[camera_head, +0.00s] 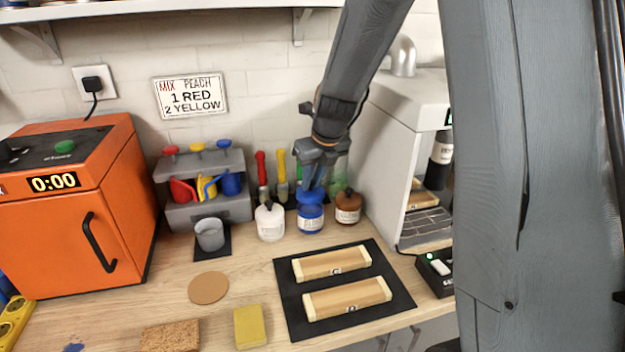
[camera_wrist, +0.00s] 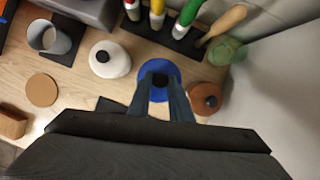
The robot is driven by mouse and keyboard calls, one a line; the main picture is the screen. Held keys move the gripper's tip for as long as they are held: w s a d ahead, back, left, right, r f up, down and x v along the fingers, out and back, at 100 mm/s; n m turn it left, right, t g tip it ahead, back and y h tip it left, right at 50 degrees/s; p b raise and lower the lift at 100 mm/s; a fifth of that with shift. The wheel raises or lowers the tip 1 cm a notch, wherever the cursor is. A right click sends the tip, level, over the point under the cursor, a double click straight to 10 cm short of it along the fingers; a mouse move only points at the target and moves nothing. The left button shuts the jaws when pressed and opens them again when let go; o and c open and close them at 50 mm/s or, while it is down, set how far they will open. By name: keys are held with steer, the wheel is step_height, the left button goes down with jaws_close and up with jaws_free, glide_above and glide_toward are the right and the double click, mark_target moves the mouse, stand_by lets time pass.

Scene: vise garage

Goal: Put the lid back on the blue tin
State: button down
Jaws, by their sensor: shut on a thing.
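The blue tin (camera_head: 310,221) with a white label stands on the counter between a white tin (camera_head: 269,222) and a brown tin (camera_head: 348,209). My gripper (camera_head: 312,186) points down right over the blue tin. It is shut on the dark knob of the blue lid (camera_head: 309,197), and the lid also shows in the wrist view (camera_wrist: 160,68) between my fingers. The lid lies at the tin's top; I cannot tell whether it is seated or slightly above. The lid hides the tin in the wrist view.
A rack of colored-handled tools (camera_wrist: 172,32) stands behind the tins, with a green glass jar (camera_wrist: 226,50) at its right. A grey cup (camera_head: 210,234) stands to the left. A black mat (camera_head: 343,287) with two wooden blocks lies in front. A white machine stands right.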

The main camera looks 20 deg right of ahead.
mark_target(312, 191)
step_height(312, 191, down, 2)
steer(key=shift+f+b, duration=0.1)
steer(key=shift+b, duration=1)
steer(key=shift+f, duration=1)
steer(key=shift+p, duration=0.8)
steer(key=shift+f+p, duration=0.1)
steer(key=shift+p, duration=0.75)
stand_by(1.4)
steer(key=c, duration=1)
jaws_free()
steer(key=shift+c, duration=0.2)
